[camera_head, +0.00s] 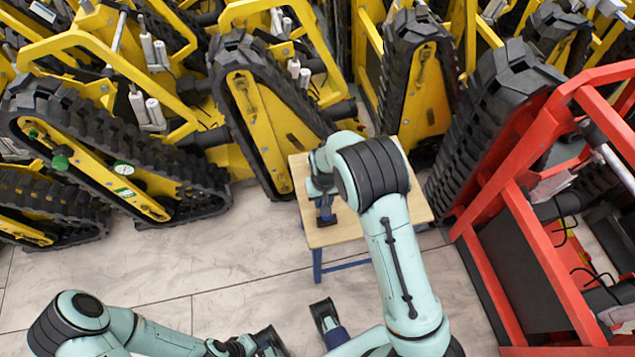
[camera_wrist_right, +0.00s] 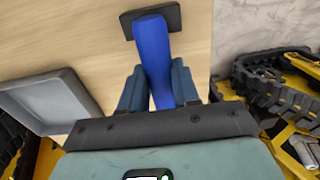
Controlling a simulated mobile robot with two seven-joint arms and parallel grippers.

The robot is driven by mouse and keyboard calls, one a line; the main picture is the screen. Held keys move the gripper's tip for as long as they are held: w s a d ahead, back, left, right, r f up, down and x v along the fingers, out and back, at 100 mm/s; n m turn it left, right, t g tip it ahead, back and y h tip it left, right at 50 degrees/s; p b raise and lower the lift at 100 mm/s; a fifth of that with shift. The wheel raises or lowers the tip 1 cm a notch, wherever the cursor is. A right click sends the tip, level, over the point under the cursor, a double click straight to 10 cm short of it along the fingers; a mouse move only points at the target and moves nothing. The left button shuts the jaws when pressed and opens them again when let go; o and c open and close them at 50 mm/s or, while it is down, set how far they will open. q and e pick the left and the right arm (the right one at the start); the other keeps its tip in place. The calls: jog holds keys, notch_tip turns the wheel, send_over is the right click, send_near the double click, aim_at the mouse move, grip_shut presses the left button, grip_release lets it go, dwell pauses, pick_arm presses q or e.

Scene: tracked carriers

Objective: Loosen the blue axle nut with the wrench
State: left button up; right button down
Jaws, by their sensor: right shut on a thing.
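My right gripper (camera_head: 323,203) is over the wooden table in the head view. In the right wrist view its two fingers (camera_wrist_right: 157,84) are shut on the blue handle of a tool, which I take to be the wrench (camera_wrist_right: 151,45). A dark flat block at the handle's far end lies against or just above the tabletop; I cannot tell which. My left gripper (camera_head: 262,343) is low at the bottom edge of the head view, away from the table, and its fingers are unclear. I cannot make out a blue axle nut in either view.
The small wooden table (camera_head: 335,236) has blue legs. A grey tray (camera_wrist_right: 50,100) lies on it in the wrist view. Yellow tracked carriers (camera_head: 262,112) crowd behind and left. A red carrier frame (camera_head: 520,235) stands close on the right. Pale floor (camera_head: 235,245) is clear left of the table.

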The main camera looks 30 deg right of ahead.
jog(key=shift+r+p, duration=2.55)
jog(key=shift+r, duration=0.8)
